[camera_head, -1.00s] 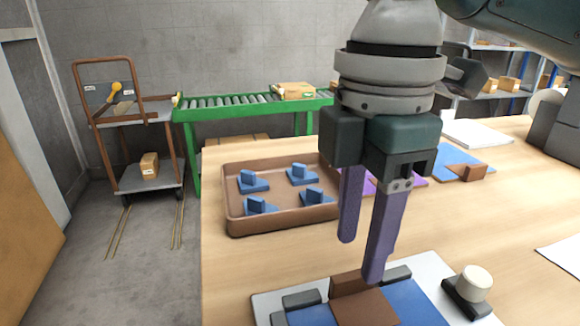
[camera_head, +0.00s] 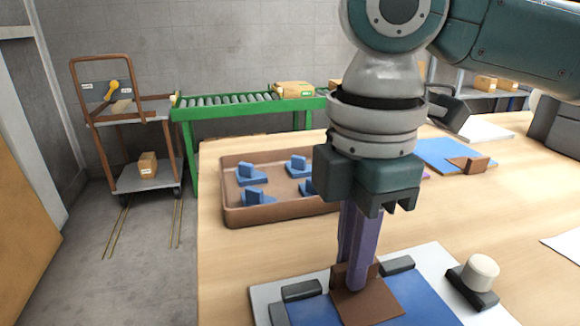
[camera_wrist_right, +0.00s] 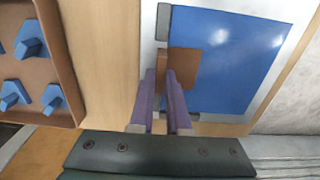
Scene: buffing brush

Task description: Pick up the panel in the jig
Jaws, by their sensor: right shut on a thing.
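The right wrist view also shows the fingers (camera_wrist_right: 168,92) at the brown bracket (camera_wrist_right: 185,70), beside the blue panel (camera_wrist_right: 235,62). The fingers hide part of the bracket. The panel's near edge is cut off in the head view. My left gripper is not in view.
A brown tray (camera_head: 240,217) with several blue brackets stands left of my right gripper. Another blue panel with a brown bracket (camera_head: 442,153) lies farther back. The table's left edge is beside the tray.

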